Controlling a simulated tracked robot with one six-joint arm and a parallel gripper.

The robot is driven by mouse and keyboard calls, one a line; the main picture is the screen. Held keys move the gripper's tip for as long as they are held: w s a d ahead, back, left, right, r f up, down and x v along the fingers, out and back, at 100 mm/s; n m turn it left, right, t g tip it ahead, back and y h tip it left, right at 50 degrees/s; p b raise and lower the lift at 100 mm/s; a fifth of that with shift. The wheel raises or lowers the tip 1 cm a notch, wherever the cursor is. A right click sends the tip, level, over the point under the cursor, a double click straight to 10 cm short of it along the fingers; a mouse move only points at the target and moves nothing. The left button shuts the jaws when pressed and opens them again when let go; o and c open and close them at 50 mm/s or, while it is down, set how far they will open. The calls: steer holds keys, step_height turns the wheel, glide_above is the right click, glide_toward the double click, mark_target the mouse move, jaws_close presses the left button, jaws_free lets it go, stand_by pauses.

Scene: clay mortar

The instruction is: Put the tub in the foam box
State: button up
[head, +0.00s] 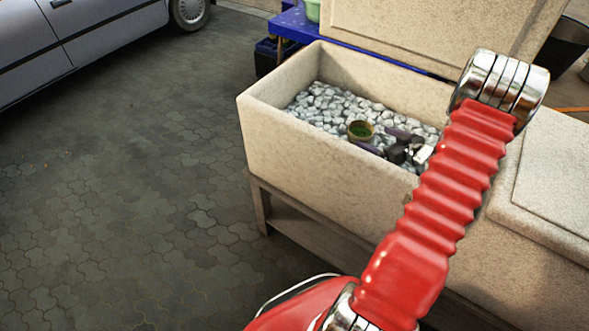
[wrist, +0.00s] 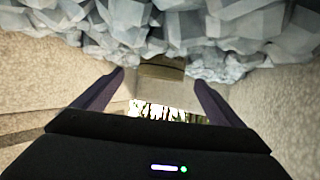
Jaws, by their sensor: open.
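The tub (head: 360,131) is small, round and brownish, with green contents. It sits upright among the ice-like chunks inside the pale speckled foam box (head: 275,139). In the wrist view the tub (wrist: 162,66) shows its side at the top middle, between and just beyond my fingertips. My gripper (head: 383,139) is inside the box, low over the chunks, at the tub's right. Its dark purple fingers are apart, with a clear gap between them. It also shows in the wrist view (wrist: 160,80). I cannot tell whether either finger touches the tub.
Grey-white chunks (head: 325,103) cover the box floor. A pale lid or panel (head: 425,28) stands behind the box. A closed pale box (head: 555,175) is at the right. A blue table (head: 296,25) with a green container (head: 313,10) is behind. Paved floor (head: 120,180) is free at left.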

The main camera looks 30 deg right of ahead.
steer(key=w+a+r+g+h, duration=0.1)
steer(key=w+r+h, duration=0.1)
steer(key=w+r, duration=0.45)
steer(key=s+a+r+m+g+h, duration=0.15)
steer(key=a+r+h, duration=0.25)
steer(key=a+r, duration=1.1)
steer(key=s+a+r+g+y, duration=0.2)
steer(key=s+a, duration=1)
steer(key=a, duration=0.2)
steer(key=s+a+r+g+y, duration=0.3)
steer(key=s+a, duration=0.9)
steer(key=a, duration=0.2)
steer(key=shift+d+n, duration=0.1)
steer(key=shift+n, duration=0.15)
